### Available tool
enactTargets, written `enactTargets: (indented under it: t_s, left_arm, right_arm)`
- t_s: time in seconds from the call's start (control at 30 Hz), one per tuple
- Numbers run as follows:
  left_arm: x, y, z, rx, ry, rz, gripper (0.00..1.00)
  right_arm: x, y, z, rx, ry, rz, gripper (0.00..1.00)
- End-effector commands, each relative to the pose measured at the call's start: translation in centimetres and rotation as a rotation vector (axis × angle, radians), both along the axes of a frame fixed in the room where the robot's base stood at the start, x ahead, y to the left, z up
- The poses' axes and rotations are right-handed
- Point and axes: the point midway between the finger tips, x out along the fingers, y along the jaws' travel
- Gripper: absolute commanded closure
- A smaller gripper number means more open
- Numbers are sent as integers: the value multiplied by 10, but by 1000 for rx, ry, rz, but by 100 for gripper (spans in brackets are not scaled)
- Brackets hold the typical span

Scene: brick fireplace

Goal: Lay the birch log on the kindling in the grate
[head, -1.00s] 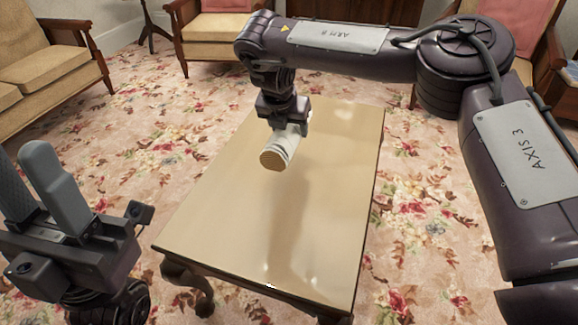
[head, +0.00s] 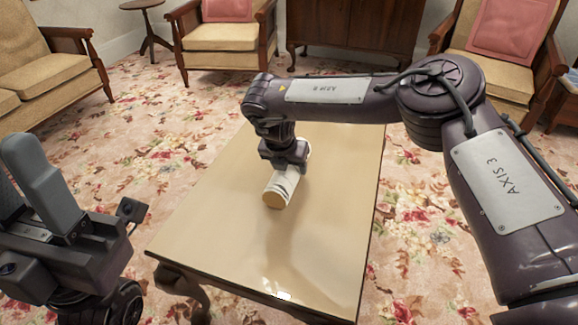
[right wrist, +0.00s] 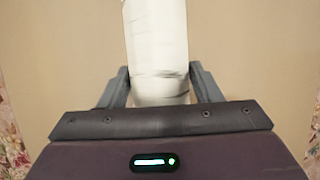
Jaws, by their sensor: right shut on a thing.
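The birch log (head: 282,187) is a short white cylinder with a tan cut end facing me. My right gripper (head: 289,164) is shut on it over the tabletop. In the right wrist view the log (right wrist: 156,45) runs up between the fingers of the gripper (right wrist: 160,82). The log lies low over the table; I cannot tell whether it touches the top. My left gripper (head: 25,178) is at the left edge, empty, with its fingers pointing up and apart. The grate and the kindling are not in view.
The tan wooden table (head: 220,235) is otherwise bare. Flowered carpet (head: 140,135) surrounds it. A sofa (head: 45,60), an armchair (head: 225,42), a small round table (head: 147,20), a dark cabinet (head: 350,25) and another armchair (head: 505,50) stand beyond.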

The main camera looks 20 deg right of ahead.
Motion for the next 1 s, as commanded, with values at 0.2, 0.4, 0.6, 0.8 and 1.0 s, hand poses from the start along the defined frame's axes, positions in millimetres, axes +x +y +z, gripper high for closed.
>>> enactTargets:
  t_s: [0.2, 0.4, 0.6, 0.8, 1.0]
  left_arm:
    - [0, 1, 0, -7, 1, 1, 64]
    - [0, 1, 0, -8, 2, 1, 64]
    - [0, 1, -1, -7, 3, 2, 64]
    - [-1, 1, 10, -3, 3, 0, 64]
    - [0, 0, 18, 1, 30, -3, 64]
  right_arm:
    - [0, 0, -1, 0, 0, 0, 34]
    - [0, 0, -1, 0, 0, 0, 21]
    - [0, 0, 0, 0, 0, 0, 21]
    - [-6, 5, 25, 2, 0, 1, 21]
    - [-20, 17, 66, 3, -1, 1, 21]
